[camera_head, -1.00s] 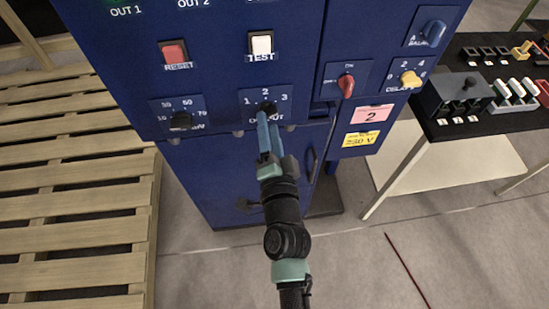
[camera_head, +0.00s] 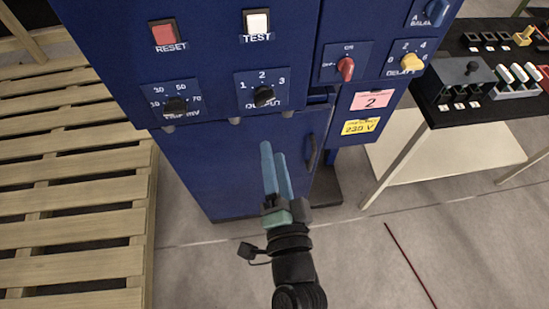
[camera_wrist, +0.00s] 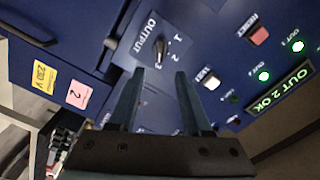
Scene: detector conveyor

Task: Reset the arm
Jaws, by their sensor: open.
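My gripper (camera_head: 273,155) is open and empty in front of the lower door of the blue cabinet (camera_head: 190,165), below the black OUTPUT knob (camera_head: 263,96). Its two blue-green fingers point up toward the panel and stand apart from the knob. In the wrist view, the open fingers (camera_wrist: 159,75) show with a gap between them, and the OUTPUT knob (camera_wrist: 160,47) is beyond the tips. The knob's pointer seems to be near 3 in the wrist view, though it is small. A lit green sign reading OUT 2 OK (camera_wrist: 281,92) shows at the right there.
A red RESET button (camera_head: 165,35), a white TEST button (camera_head: 256,23), a black trip knob (camera_head: 175,106), a red switch (camera_head: 345,69) and a yellow DELAY knob (camera_head: 411,62) sit on the panel. Wooden pallets (camera_head: 70,240) are at left, a black-topped table (camera_head: 465,110) at right.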

